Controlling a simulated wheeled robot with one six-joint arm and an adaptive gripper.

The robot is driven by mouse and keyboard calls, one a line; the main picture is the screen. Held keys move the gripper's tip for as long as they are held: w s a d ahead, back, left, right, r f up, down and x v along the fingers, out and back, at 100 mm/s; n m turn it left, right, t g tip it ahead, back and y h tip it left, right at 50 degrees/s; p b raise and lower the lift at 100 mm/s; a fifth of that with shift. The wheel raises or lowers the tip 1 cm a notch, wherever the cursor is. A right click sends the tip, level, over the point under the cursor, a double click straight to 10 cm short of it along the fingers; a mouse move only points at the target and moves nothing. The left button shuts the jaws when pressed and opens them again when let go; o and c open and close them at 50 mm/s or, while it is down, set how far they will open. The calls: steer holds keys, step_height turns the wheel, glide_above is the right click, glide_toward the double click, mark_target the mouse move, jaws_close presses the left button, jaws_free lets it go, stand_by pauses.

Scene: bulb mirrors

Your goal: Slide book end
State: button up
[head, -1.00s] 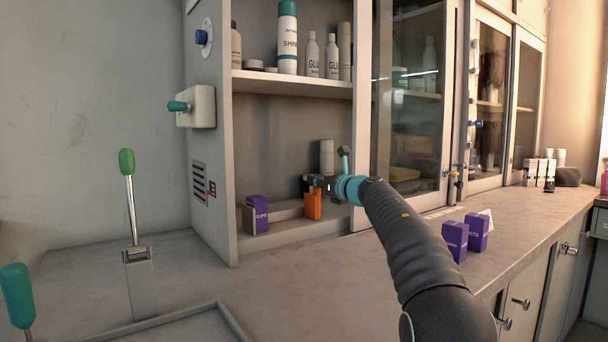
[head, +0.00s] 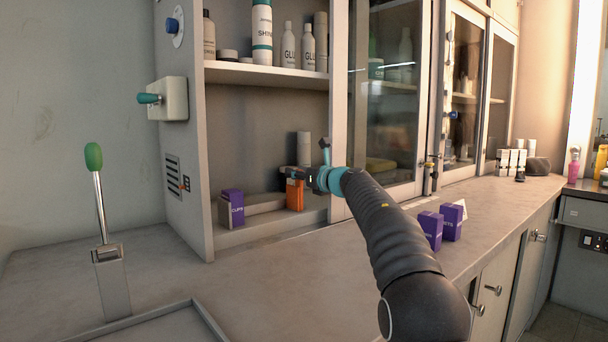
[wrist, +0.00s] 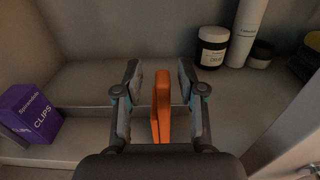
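The orange book end (head: 295,195) stands upright on the lower shelf of the open cabinet. In the wrist view the book end (wrist: 161,106) rises between the two fingers of my gripper (wrist: 158,92). The fingers are spread, with a visible gap on each side of it. In the head view my gripper (head: 292,173) is at the top of the book end, and its fingers are partly hidden there. A purple box marked CLIPS (head: 232,207) stands at the left end of the shelf, apart from the book end; it also shows in the wrist view (wrist: 30,113).
A dark jar (wrist: 212,47) and white cylinder (wrist: 247,30) stand behind the book end to the right. Two purple boxes (head: 440,224) stand on the counter. The cabinet's left wall (head: 190,130) and upper shelf (head: 265,74) bound the space. Shelf between CLIPS box and book end looks clear.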

steer(key=v, duration=1.2)
